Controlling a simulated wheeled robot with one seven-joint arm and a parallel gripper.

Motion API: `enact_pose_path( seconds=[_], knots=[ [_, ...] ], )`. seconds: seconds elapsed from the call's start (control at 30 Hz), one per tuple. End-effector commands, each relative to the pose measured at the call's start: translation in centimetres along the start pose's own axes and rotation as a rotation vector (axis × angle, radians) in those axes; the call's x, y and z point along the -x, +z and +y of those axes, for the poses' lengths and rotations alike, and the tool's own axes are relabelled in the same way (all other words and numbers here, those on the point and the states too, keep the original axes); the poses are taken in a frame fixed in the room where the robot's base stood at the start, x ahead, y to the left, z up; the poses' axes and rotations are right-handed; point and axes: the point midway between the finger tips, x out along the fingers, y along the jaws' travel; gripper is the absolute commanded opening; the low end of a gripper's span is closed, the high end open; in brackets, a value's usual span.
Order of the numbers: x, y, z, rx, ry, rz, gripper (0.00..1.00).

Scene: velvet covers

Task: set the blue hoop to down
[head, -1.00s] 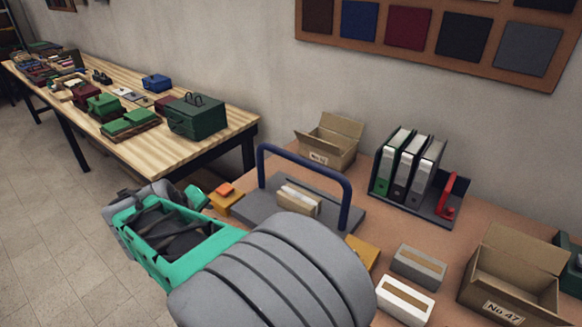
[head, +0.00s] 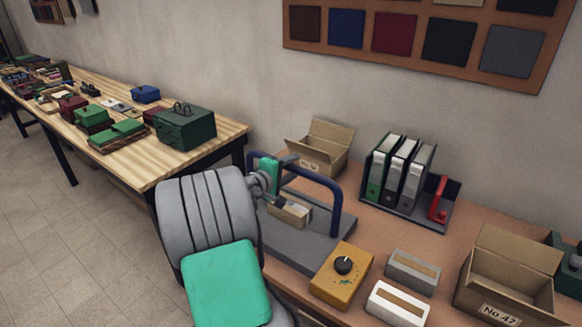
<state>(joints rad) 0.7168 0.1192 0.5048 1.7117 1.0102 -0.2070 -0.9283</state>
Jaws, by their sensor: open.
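The dark blue hoop (head: 322,181) stands raised over a grey base plate (head: 322,238) on the table. A small tan block with a pale top (head: 292,212) sits on the plate under the hoop. My gripper (head: 277,201) is open, at the left part of the hoop and just above the block. My arm covers the left of the plate and part of the hoop's left leg. I cannot tell whether the fingers touch the hoop.
A yellow box with a black knob (head: 342,275) stands in front of the plate. Grey (head: 412,271) and white (head: 397,305) blocks lie to its right. Behind are an open carton (head: 318,148) and binders (head: 397,170). Another carton (head: 507,275) stands at right.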

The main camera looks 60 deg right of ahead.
Motion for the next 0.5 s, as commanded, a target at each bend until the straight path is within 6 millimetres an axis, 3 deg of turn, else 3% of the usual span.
enact_pose_path(
  seconds=[0.1,0.5],
  knots=[
    [0.05,-0.03,0.00,-0.001,0.000,0.001,0.43],
    [0.10,-0.06,0.00,-0.001,0.000,0.001,0.11]
  ],
)
